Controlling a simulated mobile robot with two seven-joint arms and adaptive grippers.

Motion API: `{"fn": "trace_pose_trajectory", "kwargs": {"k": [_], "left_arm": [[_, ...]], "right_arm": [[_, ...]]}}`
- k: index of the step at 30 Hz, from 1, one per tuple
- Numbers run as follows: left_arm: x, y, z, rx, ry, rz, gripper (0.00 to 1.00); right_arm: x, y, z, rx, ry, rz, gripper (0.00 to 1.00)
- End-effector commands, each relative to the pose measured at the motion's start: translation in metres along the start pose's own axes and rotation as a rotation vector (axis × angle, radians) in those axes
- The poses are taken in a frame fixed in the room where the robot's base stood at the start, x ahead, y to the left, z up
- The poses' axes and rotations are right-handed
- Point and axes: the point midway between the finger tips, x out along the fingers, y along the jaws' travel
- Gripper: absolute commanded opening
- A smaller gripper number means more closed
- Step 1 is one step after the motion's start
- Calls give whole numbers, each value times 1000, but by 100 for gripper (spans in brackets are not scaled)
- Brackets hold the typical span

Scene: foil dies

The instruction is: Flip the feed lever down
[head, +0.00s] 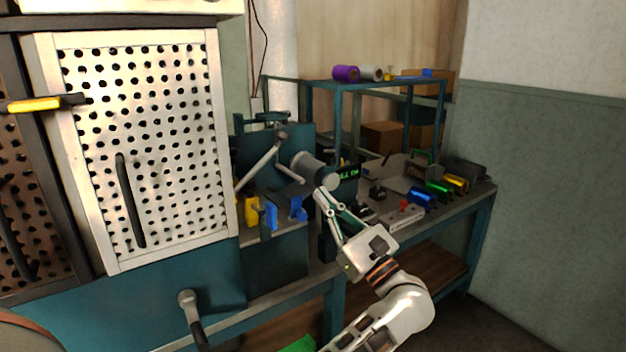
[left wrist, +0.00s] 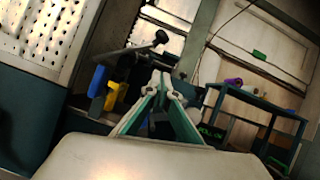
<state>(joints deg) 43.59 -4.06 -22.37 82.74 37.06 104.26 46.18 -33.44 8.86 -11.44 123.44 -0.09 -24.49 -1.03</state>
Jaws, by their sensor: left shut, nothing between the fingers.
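A grey lever bar with a round knob (head: 281,136) slants up from the teal machine (head: 290,262); it looks like the feed lever. In the left wrist view, a dark bar with a black knob (left wrist: 161,37) lies above and left of my fingers, tilted slightly upward. My left gripper (head: 322,188) is shut and empty. In the head view its fingertips are right of and below the knob, just below a grey cylinder (head: 308,165) on the machine. In the left wrist view the tips (left wrist: 161,80) meet and show no contact with the lever. My right gripper is not in view.
A white perforated door (head: 150,150) stands at the left. Blue (head: 271,216) and yellow (head: 252,211) parts sit below the lever. A small green-lit display (head: 346,172) is close to the fingers. Coloured foil rolls (head: 424,195) lie on the bench at right.

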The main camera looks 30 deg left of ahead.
Motion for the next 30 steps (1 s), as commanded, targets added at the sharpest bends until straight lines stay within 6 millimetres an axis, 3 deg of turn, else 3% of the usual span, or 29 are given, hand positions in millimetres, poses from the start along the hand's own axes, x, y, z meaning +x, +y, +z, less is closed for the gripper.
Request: {"fn": "trace_pose_trajectory", "kwargs": {"k": [15,21,30], "left_arm": [[97,0,9,-5,-5,3,0],[113,0,26,-4,-2,2,0],[118,1,29,1,-1,0,0]], "right_arm": [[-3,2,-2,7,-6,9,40],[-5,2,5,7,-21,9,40],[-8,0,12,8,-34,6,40]]}}
